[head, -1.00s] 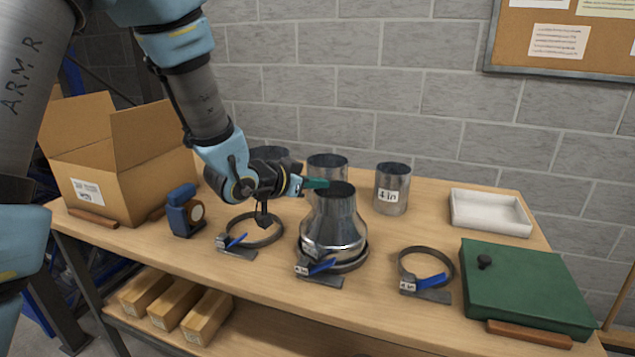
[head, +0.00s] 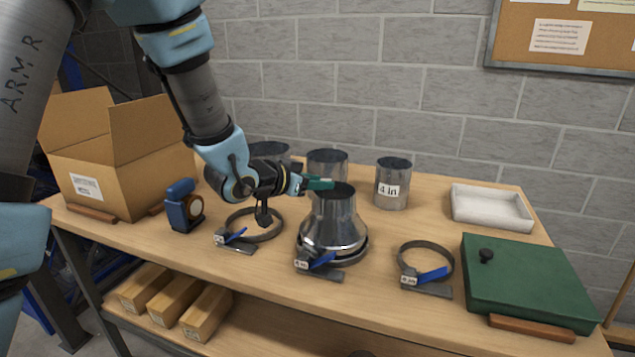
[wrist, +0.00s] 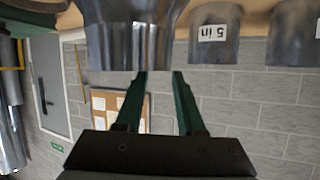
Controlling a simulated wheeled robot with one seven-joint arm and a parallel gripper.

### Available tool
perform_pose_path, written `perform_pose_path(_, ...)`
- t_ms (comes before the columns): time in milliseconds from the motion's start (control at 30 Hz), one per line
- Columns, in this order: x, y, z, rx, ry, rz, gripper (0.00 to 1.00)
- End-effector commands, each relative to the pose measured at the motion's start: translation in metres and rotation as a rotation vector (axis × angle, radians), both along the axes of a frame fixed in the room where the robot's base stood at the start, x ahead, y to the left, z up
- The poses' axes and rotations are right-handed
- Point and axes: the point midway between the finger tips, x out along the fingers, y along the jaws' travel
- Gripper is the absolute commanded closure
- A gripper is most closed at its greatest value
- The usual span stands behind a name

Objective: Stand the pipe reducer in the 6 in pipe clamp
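The pipe reducer (head: 334,229) is a shiny metal piece with a wide lower end and a narrower neck pointing up. It stands upright at the middle clamp (head: 346,262), whose ring shows around its base. The clamp's small label looks like 6 in, and its lever is blue. My gripper (head: 322,184) is level with the rim, to the left of the neck. In the wrist view the reducer's neck (wrist: 130,45) is just beyond the green fingers (wrist: 160,75), which are apart with an empty gap. Whether the tips touch the rim is hard to tell.
More clamps stand left (head: 262,236) and right (head: 430,244). A white tray (head: 490,222), green case (head: 525,280), blue tape dispenser (head: 180,208) and cardboard box (head: 115,175) surround the work area.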

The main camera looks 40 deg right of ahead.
Motion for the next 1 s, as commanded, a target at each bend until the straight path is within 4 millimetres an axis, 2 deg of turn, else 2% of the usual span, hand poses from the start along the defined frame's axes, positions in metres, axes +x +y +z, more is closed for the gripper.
perform_pose_path(267,-0.001,0.009,0.003,0.0,0.0,0.002,0.62)
perform_pose_path(700,-0.015,0.079,0.033,-0.001,-0.002,0.002,0.62)
perform_pose_path(800,-0.017,0.09,0.038,-0.001,-0.002,0.001,0.62)
perform_pose_path(1000,-0.019,0.098,0.041,0.0,0.0,0.0,0.62)
